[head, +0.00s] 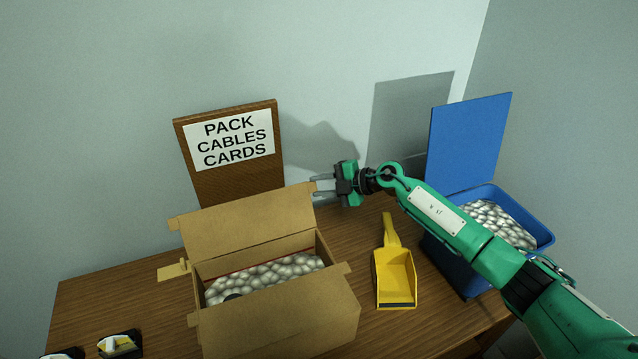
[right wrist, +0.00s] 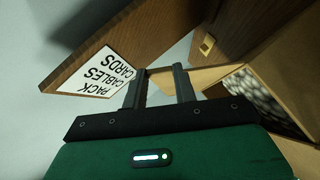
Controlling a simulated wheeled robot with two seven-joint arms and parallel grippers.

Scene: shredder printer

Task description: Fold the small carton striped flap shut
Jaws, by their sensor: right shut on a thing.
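An open brown carton (head: 280,325) stands on the wooden table, filled with grey-white lumps (head: 262,277). Its back flap (head: 245,222) stands up and leans backward; I see no stripes on the face in view. A thin reddish line shows along the inside back edge. My right gripper (head: 319,187) is at the upper right corner of this flap, shut on it. The right wrist view shows the two fingers (right wrist: 161,72) with tan flap board (right wrist: 207,77) at their tips. The exact grip is hard to see. My left gripper is out of view.
A wooden sign board (head: 237,184) reading "PACK CABLES CARDS" stands behind the carton. A yellow scoop (head: 395,280) lies to its right. A blue bin (head: 452,262) with raised lid (head: 468,140) stands far right. A small tan side tab (head: 172,271) sticks out left.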

